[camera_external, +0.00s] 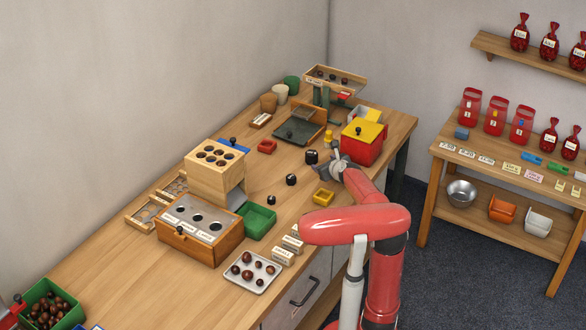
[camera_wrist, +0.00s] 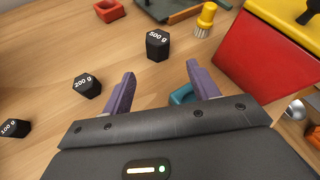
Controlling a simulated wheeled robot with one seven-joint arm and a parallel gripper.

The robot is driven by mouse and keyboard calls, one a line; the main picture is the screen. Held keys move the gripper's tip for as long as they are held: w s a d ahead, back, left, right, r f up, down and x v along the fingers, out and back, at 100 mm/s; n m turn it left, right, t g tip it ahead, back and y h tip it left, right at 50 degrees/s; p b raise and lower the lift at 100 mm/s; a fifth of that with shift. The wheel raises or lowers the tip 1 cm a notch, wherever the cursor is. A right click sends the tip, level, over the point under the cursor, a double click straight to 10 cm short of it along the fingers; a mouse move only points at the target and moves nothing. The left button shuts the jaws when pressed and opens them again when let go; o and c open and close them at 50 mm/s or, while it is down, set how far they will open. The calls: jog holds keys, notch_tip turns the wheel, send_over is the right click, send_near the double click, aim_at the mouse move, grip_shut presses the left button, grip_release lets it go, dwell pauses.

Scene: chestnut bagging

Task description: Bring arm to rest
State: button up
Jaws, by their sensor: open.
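My red arm (camera_external: 355,222) reaches over the front edge of the wooden table. My gripper (camera_external: 328,166) is above the tabletop, near the red box with the yellow lid. In the wrist view, the two purple fingers of my gripper (camera_wrist: 166,92) are apart, with nothing held between them. A black 500 g weight (camera_wrist: 158,44) stands on the table beyond the fingers. A black 200 g weight (camera_wrist: 87,86) and a black 100 g weight (camera_wrist: 15,128) stand to the left. A teal object (camera_wrist: 182,95) shows partly behind the right finger.
The red box (camera_external: 362,146) stands close behind my gripper. A yellow tray (camera_external: 323,197) lies close in front. A green bin (camera_external: 258,221), a wooden box with holes (camera_external: 186,243) and a tray of chestnuts (camera_external: 232,274) stand left. A shelf (camera_external: 470,165) stands right, across open floor.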

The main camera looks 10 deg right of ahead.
jog(key=s+d+n+g, duration=0.1)
jog(key=s+n, duration=0.1)
jog(key=n, duration=0.1)
jog(key=s+d+n+p, duration=0.1)
jog(key=s+d+n, duration=0.1)
jog(key=s+n, duration=0.1)
jog(key=s+d+n+g+p, duration=0.1)
jog(key=s+d+n, duration=0.1)
jog(key=s+n, duration=0.1)
jog(key=shift+d+n+g+h, duration=0.1)
jog(key=shift+n+g+h, duration=0.25)
jog(key=shift+n, duration=0.35)
jog(key=s+d+f+n+g+p, duration=0.1)
jog(key=s+d+f+n+g, duration=0.2)
jog(key=s+n, duration=0.55)
jog(key=s+a+f+n+b, duration=0.1)
jog(key=s+a+f+n, duration=0.1)
jog(key=s+f+n, duration=0.2)
jog(key=s+a+f+n+g+h+b, duration=0.1)
jog(key=s+f+n, duration=0.3)
jog(key=s+n, duration=0.4)
jog(key=shift+s+a+f, duration=0.4)
jog(key=shift+s+a, duration=0.35)
jog(key=shift+s, duration=0.5)
